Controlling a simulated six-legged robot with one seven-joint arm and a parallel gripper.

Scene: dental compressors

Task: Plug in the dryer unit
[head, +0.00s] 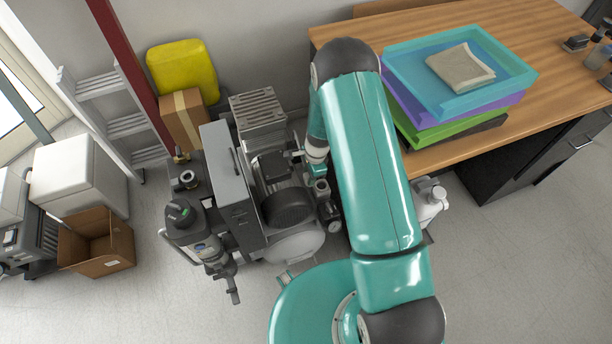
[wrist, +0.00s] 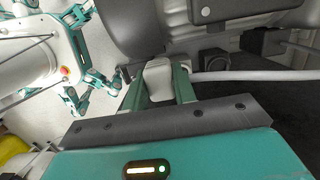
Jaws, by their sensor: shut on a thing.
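My gripper (wrist: 159,72) is shut on a pale grey-white plug-like piece (wrist: 158,84), held between its two teal fingers in the wrist view. In the head view my gripper (head: 296,156) is small and partly hidden, over the right side of the compressor assembly (head: 288,208). A grey upright box (head: 229,180) and a cylindrical unit with a dark top (head: 188,222) stand at its left; I cannot tell which part is the dryer unit. A pale cable or tube (wrist: 255,75) runs right from beside the fingers. No socket is clearly recognisable.
A wooden desk (head: 440,155) with stacked coloured trays (head: 460,75) is at right. A ladder (head: 125,125), yellow canister (head: 182,68), cardboard box (head: 185,120) and open carton (head: 97,242) are at left. The floor in front is clear.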

